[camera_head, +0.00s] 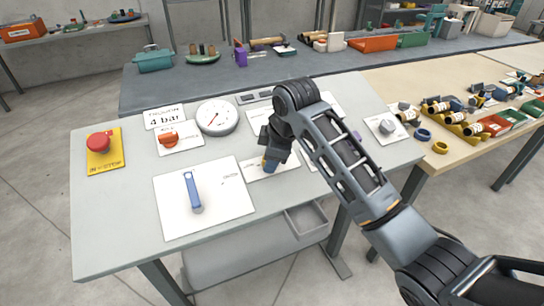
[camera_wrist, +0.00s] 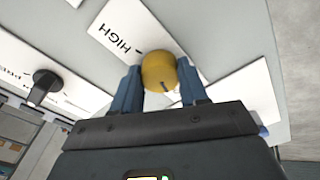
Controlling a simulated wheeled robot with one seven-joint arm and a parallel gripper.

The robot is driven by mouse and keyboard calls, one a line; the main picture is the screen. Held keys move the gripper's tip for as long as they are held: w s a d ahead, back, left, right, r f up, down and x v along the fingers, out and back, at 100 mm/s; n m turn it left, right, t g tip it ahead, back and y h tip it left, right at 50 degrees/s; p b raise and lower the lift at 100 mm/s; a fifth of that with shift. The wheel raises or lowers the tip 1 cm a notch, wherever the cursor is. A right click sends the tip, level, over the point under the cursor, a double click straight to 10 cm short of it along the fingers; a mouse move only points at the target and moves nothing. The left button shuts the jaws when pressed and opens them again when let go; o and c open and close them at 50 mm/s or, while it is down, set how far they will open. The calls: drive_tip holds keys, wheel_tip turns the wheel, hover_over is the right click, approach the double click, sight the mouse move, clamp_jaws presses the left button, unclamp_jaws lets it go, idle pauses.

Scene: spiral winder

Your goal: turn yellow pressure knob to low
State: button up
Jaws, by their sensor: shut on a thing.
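The yellow pressure knob (camera_wrist: 158,72) is in the wrist view, on a white plate marked HIGH (camera_wrist: 122,38). A dark line shows on the knob's face, on the side toward my gripper. My gripper (camera_wrist: 158,90) has one blue finger on each side of the knob and is shut on it. In the head view my gripper (camera_head: 270,163) is over the middle of the sloped grey panel (camera_head: 115,225). No LOW mark is readable in either view.
A red stop button (camera_head: 98,142), an orange knob (camera_head: 167,138), a round gauge (camera_head: 217,117) and a blue lever (camera_head: 193,190) are left of my gripper. A grey knob (camera_head: 387,127) is at the right. A dark knob (camera_wrist: 45,82) shows in the wrist view.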

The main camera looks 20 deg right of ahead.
idle(0.5)
drive_tip(key=o, duration=1.1)
drive_tip(key=shift+c, duration=0.2)
drive_tip(key=shift+r, duration=0.1)
drive_tip(key=b+v, duration=0.1)
drive_tip(key=v, duration=0.6)
drive_tip(key=shift+r, duration=0.3)
drive_tip(key=shift+s, duration=0.1)
